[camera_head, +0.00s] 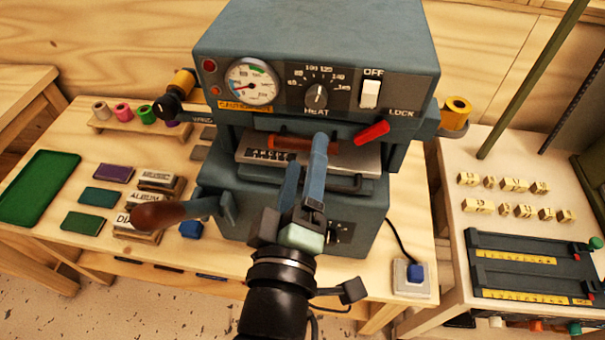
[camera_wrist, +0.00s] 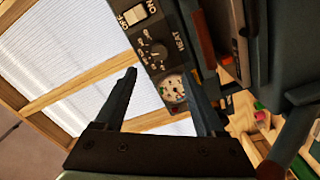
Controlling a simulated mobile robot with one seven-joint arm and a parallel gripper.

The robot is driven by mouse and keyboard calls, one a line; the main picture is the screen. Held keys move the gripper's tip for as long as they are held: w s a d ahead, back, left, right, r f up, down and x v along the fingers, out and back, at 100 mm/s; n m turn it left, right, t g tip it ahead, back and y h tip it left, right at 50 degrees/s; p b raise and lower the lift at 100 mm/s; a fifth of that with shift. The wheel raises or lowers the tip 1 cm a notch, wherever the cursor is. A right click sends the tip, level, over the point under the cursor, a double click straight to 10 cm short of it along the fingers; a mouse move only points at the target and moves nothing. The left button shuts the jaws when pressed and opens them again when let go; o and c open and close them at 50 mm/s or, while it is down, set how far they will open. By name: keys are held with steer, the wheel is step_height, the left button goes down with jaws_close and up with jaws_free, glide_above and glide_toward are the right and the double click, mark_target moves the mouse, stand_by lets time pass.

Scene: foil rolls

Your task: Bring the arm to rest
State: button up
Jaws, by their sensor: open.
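My gripper (camera_head: 305,170) is open in front of the grey-blue foil press (camera_head: 315,35). Its two fingers point up toward the press opening, with nothing seen between them. In the wrist view my gripper (camera_wrist: 165,92) also shows open, with the press's heat panel (camera_wrist: 158,48) and gauge beyond the fingers. In the head view the fingers overlap the press opening, where a type plate (camera_head: 275,152) and a brown-orange roll (camera_head: 290,142) sit. I cannot tell whether a finger touches the press.
A brown-knobbed lever (camera_head: 160,214) sticks out left of my arm. A red lock handle (camera_head: 372,132) is on the right. Foil rolls (camera_head: 123,112) stand on a rack at left. A side table holds letter blocks (camera_head: 500,183) and a black composing tray (camera_head: 530,268).

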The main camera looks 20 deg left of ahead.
steer(key=shift+s+d, duration=0.2)
steer(key=shift+s, duration=0.4)
steer(key=d+r+m+t+h, duration=0.1)
steer(key=d+r+m+t, duration=0.2)
steer(key=r, duration=0.9)
steer(key=d+r+m+t+h, duration=0.2)
steer(key=d+r+m, duration=0.3)
steer(key=r, duration=0.7)
steer(key=d+r+m+t+h, duration=0.2)
steer(key=d+r+m+t, duration=0.2)
steer(key=r+m, duration=0.3)
step_height(320, 180, up, 6)
steer(key=shift+d+f+t, duration=0.15)
steer(key=shift+d+t, duration=0.05)
steer(key=shift+t, duration=0.3)
steer(key=shift+w, duration=0.15)
